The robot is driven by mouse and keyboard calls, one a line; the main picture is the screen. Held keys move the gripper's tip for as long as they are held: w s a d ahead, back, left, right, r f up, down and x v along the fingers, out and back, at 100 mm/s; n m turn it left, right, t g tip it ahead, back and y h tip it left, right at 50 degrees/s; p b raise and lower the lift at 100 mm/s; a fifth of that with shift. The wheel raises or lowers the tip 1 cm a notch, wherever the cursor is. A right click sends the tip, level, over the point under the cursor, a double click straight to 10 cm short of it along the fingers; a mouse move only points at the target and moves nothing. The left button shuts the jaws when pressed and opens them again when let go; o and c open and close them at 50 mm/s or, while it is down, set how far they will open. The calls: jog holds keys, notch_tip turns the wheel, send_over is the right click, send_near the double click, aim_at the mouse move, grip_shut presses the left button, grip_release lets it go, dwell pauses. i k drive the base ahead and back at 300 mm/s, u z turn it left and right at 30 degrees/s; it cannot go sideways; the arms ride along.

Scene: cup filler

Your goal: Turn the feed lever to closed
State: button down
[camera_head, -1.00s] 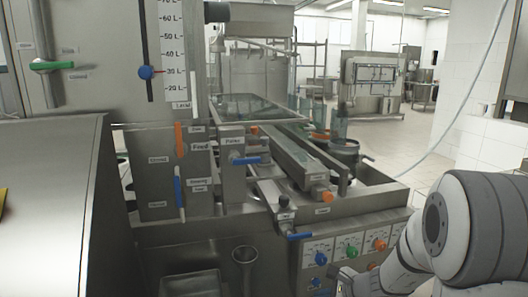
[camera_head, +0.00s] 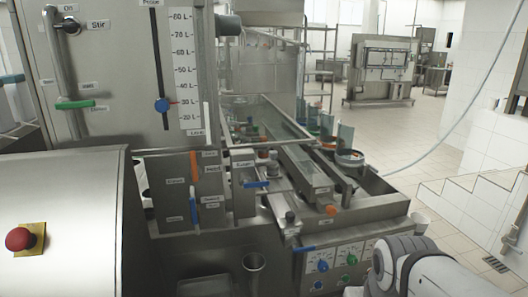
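The feed lever (camera_head: 194,165) is a short orange handle on the grey metal panel left of centre. It stands upright beside a small label that appears to read Feed. The labels around it are too small to read surely, so I cannot tell which marked position it points at. A blue lever (camera_head: 193,212) hangs upright below it on the same panel. My grey-white arm shows at the bottom right, well apart from the feed lever. My gripper's fingers are not visible.
A red emergency button (camera_head: 19,239) sits on the steel housing at left. A blue lever (camera_head: 256,184) juts from a block right of the feed panel. A knob panel (camera_head: 335,262) stands below the conveyor. Open tiled floor (camera_head: 425,150) lies at right.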

aim_at(192, 153)
jog(key=z, duration=1.55)
jog(key=k, duration=1.3)
jog(key=u, duration=1.05)
jog(key=i, duration=1)
